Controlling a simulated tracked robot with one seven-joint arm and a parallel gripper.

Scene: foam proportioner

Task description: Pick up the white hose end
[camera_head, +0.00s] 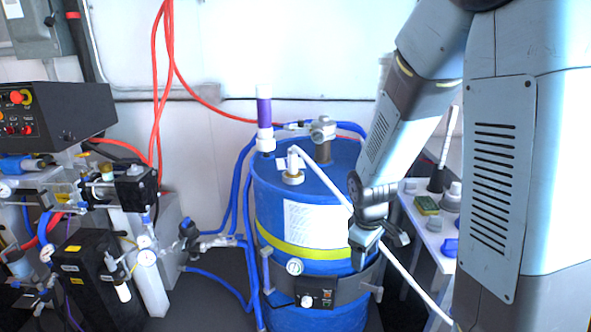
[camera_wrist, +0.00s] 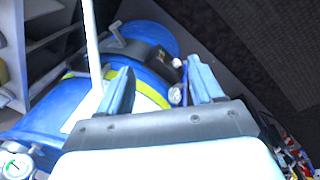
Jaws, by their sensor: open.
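A thin white hose (camera_head: 323,178) runs from a fitting on top of the blue drum (camera_head: 268,205) diagonally down to the right. Its upper end (camera_head: 293,153) is at the white-and-brass bung on the drum lid. Its lower end is out of view. My gripper (camera_head: 378,247) is beside the drum's right side, close to the hose's middle stretch; contact cannot be told. In the wrist view my gripper (camera_wrist: 163,85) is open with nothing between its fingers. There the white hose (camera_wrist: 92,50) passes outside the left finger, with the drum (camera_wrist: 45,125) below.
A purple-and-white tube (camera_head: 264,115) stands on the drum's back left. A white table (camera_head: 421,226) with small items is behind my arm at right. A control panel and valve equipment (camera_head: 100,250) fill the left. Red hoses (camera_head: 155,90) hang behind; blue hoses (camera_head: 234,205) run beside the drum.

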